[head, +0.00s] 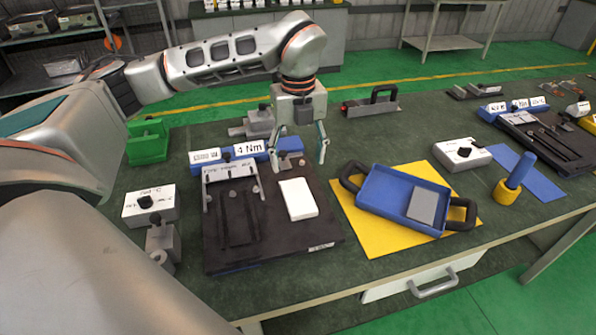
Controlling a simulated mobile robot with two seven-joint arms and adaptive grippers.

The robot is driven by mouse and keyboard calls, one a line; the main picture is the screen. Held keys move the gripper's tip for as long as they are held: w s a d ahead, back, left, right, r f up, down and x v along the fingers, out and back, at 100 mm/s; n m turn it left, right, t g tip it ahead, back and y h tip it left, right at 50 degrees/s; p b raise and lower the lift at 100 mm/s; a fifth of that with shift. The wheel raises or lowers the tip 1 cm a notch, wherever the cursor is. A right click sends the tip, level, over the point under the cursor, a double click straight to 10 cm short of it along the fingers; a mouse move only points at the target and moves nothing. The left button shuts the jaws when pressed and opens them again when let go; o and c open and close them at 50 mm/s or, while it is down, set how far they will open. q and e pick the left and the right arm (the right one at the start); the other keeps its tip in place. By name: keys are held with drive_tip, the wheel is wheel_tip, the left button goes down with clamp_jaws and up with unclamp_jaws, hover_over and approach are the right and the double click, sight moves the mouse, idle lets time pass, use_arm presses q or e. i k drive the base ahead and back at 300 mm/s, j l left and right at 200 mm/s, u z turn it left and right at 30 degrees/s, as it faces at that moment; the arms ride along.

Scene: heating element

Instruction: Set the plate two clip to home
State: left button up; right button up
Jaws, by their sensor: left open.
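A dark fixture board (285,236) lies on the bench at the centre left. A grey metal clip-like bracket (231,173) with a printed label sits on a dark slotted plate at the board's left. The label is too small to read surely, so I cannot tell which plate it names. A white block (298,199) lies on the board's right part. My left gripper (300,164) points down, open, with its fingers apart over the back right of the board. My right gripper is out of view.
A blue tray (382,199) with black handles lies on a yellow mat (350,222) at the right. A white knob box (149,205) stands left of the board. A second fixture (545,138) lies at the far right. A green holder (147,142) stands back left.

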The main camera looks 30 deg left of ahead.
sight(284, 163)
drive_tip(key=k, duration=1)
